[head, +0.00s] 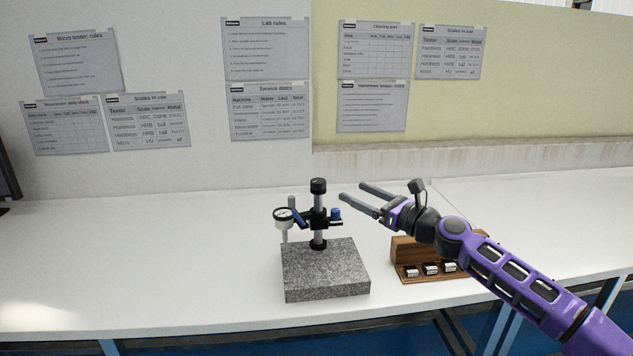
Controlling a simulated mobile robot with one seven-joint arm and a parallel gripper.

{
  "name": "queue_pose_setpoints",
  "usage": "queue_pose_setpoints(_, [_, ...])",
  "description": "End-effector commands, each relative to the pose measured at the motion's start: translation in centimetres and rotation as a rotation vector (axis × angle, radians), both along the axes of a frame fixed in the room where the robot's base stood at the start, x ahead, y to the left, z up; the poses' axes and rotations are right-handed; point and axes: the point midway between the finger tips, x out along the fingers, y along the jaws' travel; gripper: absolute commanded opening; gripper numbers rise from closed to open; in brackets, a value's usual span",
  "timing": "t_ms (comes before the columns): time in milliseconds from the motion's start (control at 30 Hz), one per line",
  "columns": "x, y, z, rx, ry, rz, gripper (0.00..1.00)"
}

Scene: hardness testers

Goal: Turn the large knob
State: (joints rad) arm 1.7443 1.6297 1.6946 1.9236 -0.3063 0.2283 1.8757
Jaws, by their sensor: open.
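A dial gauge stand has a grey granite base (325,270) and an upright column (318,232) on the white table. A black ribbed knob (318,186) caps the column. A smaller blue knob (336,214) sits on the right of the black clamp (317,218). The black cap looks like the largest knob, but I cannot tell for sure that it is the task's large knob. My gripper (351,191) is open and empty, right of the column top, with its fingers pointing left. It appears apart from the stand.
A round dial gauge (284,215) hangs left of the column, with a blue handle beside it. A wooden rack (407,251) with small blocks stands at right, partly behind my arm. The table left of the stand is clear. Papers hang on the wall behind.

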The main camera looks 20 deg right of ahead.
Motion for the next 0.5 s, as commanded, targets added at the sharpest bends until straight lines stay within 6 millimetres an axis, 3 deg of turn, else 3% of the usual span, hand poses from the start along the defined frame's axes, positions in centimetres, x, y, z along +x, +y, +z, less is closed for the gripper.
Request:
queue_pose_setpoints(233, [0.4,-1.4,-1.6,-0.014,0.059,0.034,0.81])
queue_pose_setpoints(367, [1.0,-1.2,-1.9,-0.017,0.068,0.037,0.81])
queue_pose_setpoints(500, [2.9,-0.2,-1.9,-0.018,0.067,0.038,0.81])
